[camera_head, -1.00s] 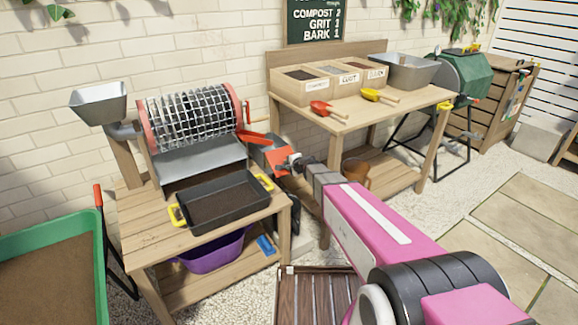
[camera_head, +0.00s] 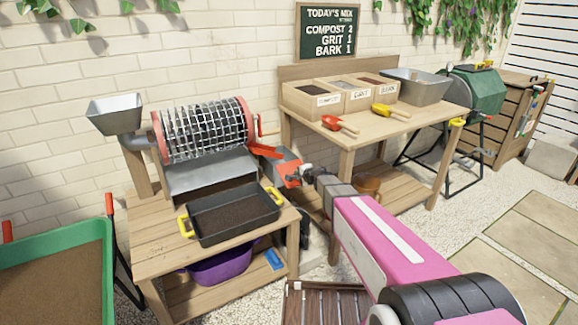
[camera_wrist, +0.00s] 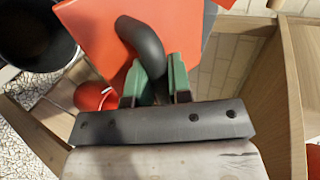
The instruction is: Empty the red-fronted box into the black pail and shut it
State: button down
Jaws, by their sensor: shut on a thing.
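The red-fronted box (camera_head: 289,173) is a small grey metal box at the right end of the sieve bench, below the red chute of the drum sieve. Its red front (camera_wrist: 88,30) fills the upper left of the wrist view. My gripper (camera_wrist: 155,85) has green fingers shut on the box's curved black handle (camera_wrist: 141,45). The inside of the box is hidden from both views. The black pail (camera_wrist: 35,35) shows in part at the upper left of the wrist view, below the box. In the head view it is mostly hidden behind the bench.
The sieve bench holds a drum sieve (camera_head: 205,130) and a black tray (camera_head: 235,214) with yellow handles. A purple tub (camera_head: 220,262) sits on its lower shelf. The potting bench (camera_head: 395,130) stands at the right. A slatted wooden thing (camera_head: 322,305) lies low in front.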

jog(key=shift+w, duration=0.1)
jog(key=shift+w+a+f, duration=0.1)
jog(key=shift+a+f, duration=0.05)
jog(key=shift+f, duration=0.7)
jog(key=shift+w+a+f, duration=0.1)
jog(key=shift+f, duration=0.85)
jog(key=shift+s, duration=0.15)
jog(key=c, duration=1.9)
grip_release()
jog(key=shift+w+a+f, duration=0.2)
jog(key=shift+w+f, duration=0.1)
jog(key=shift+f, duration=0.3)
jog(key=shift+w+a+f, duration=0.15)
jog(key=shift+w+f, duration=0.1)
jog(key=shift+f, duration=0.3)
jog(key=shift+w+a+f, duration=0.2)
jog(key=shift+w+f, duration=0.1)
jog(key=shift+f, duration=0.3)
jog(key=shift+o, duration=0.3)
jog(key=shift+f, duration=0.1)
